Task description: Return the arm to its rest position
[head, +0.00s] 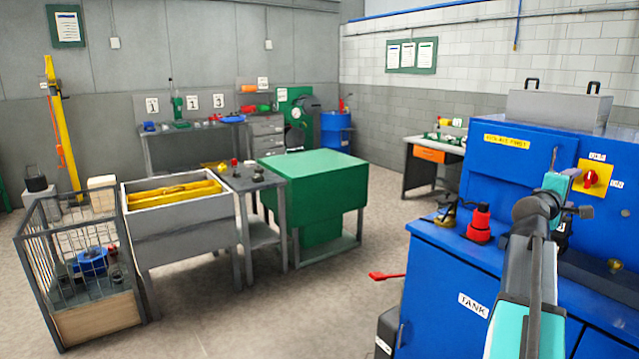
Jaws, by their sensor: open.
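My arm (530,285) reaches up from the lower right of the head view, in front of the blue machine. My gripper (561,186) is at its far end, near the machine's front panel and left of the red switch. It is small and partly hidden behind the wrist, and its jaws are open. I see nothing held in it. I cannot tell whether it touches the machine.
The blue machine (480,190) has a red switch (590,179) on yellow and a lower cabinet (440,272) labelled TANK. A red bottle-like object (479,222) stands on the cabinet's ledge, left of my arm. Open floor (290,310) lies left of the cabinet.

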